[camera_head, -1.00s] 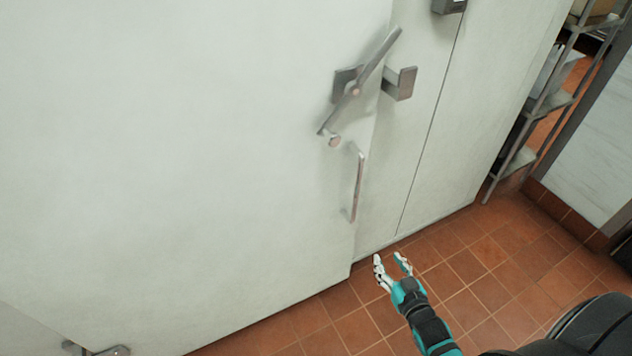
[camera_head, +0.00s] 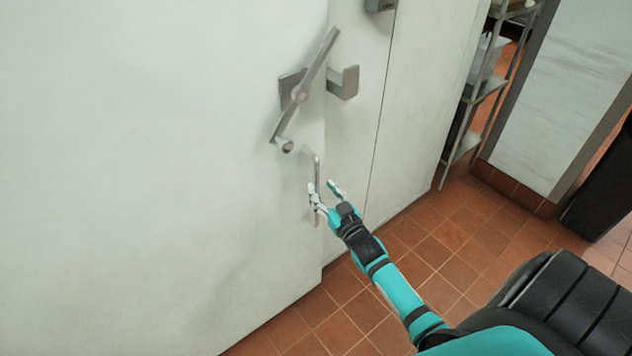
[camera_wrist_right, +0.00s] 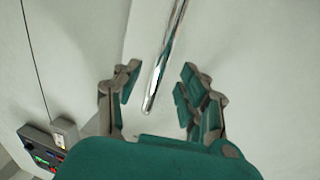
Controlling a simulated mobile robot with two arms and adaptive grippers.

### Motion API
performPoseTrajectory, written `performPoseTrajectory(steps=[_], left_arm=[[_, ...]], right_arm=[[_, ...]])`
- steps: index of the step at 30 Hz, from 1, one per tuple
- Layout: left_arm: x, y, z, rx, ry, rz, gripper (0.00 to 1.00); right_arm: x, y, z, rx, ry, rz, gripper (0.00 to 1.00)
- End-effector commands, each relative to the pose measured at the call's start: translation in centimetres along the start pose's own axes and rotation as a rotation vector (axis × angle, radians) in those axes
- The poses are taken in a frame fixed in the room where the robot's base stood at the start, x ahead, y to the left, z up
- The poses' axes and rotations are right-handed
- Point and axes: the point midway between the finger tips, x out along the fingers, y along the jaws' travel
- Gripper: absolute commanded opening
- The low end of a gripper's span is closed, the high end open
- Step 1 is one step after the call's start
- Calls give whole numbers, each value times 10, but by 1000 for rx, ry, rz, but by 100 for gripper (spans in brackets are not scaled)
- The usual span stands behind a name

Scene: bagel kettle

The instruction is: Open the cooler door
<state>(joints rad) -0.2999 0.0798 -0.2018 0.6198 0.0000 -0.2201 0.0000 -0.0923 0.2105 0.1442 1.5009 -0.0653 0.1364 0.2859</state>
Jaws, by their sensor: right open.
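The cooler door (camera_head: 150,170) is a large white panel that fills the left of the head view and looks shut. A metal latch lever (camera_head: 305,90) is mounted near its right edge, beside a bracket (camera_head: 343,82) on the frame. Below it is a vertical metal pull handle (camera_head: 317,170), partly hidden behind my fingers. My right gripper (camera_head: 326,192) is open at the handle's lower part. In the right wrist view the shiny handle (camera_wrist_right: 163,65) runs down between the open fingers (camera_wrist_right: 157,98); I cannot tell whether they touch it. My left gripper is not in view.
A metal shelf rack (camera_head: 480,90) stands to the right of the white wall panel. The tiled floor (camera_head: 440,240) is clear in front of it. A small control box (camera_wrist_right: 45,150) shows at the lower left of the right wrist view.

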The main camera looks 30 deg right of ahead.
Motion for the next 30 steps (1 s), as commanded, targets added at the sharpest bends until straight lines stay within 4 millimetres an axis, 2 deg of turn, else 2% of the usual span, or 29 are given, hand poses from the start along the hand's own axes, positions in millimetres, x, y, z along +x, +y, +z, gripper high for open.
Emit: performPoseTrajectory(steps=[3, 7, 12, 19, 29, 30], left_arm=[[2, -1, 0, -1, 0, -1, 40], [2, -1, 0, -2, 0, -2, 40], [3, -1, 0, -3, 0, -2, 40], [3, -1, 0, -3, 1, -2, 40], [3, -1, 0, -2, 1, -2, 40], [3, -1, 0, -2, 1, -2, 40]], right_arm=[[21, 0, 0, 0, 0, 0, 42], [36, 0, 0, 0, 0, 0, 42], [43, 0, 0, 0, -1, 0, 42], [43, 0, 0, 0, -1, 0, 42], [43, 0, 0, 0, -1, 0, 0], [43, 0, 0, 0, -1, 0, 0]])
